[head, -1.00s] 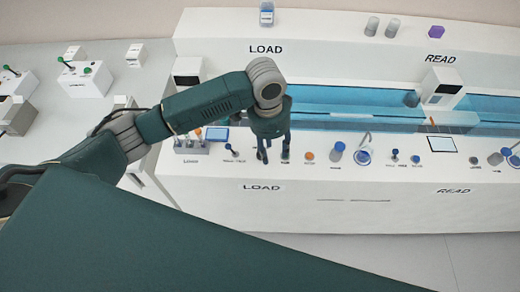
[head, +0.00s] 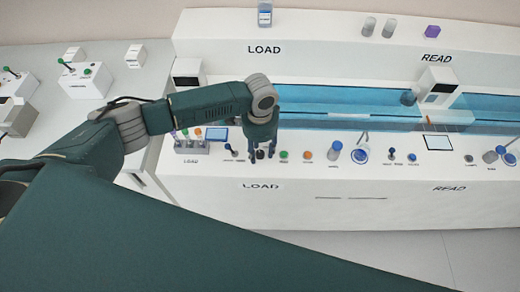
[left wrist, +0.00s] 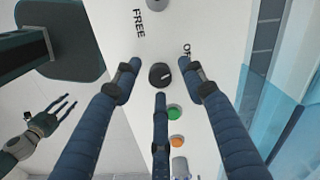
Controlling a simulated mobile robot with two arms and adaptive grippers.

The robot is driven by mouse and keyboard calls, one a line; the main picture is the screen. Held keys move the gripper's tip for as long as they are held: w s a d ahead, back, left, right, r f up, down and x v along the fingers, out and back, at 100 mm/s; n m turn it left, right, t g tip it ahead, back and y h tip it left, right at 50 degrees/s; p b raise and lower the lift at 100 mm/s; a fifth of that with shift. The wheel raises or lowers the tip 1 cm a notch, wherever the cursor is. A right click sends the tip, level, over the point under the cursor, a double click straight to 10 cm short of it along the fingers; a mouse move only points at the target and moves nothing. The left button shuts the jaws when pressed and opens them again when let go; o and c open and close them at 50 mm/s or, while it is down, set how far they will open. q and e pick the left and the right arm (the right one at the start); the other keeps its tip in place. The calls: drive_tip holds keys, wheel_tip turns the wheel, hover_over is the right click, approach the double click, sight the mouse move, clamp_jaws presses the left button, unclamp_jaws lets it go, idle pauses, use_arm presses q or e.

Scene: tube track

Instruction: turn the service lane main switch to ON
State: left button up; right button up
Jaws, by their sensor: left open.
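A black round knob (left wrist: 160,74) with a short pale pointer line sits on the white panel in the left wrist view. The pointer slants toward partly covered lettering that starts with "OF"; "FREE" is printed on the other side. I cannot read a lane name by it. My left gripper (head: 262,154) is open over the front panel of the LOAD station. In the left wrist view its blue fingers (left wrist: 162,85) spread around the knob, with no clear contact. My right gripper (left wrist: 66,108) shows at the left of that view, fingers apart and empty.
A green button (head: 283,155) and an orange button (head: 305,155) sit just right of my left gripper. A small lever (head: 229,149) and a screen (head: 217,134) are to its left. Behind is the blue track (head: 330,97).

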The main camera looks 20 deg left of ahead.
use_arm(q)
drive_tip(key=shift+f, duration=0.25)
drive_tip(key=c, duration=0.9)
clamp_jaws()
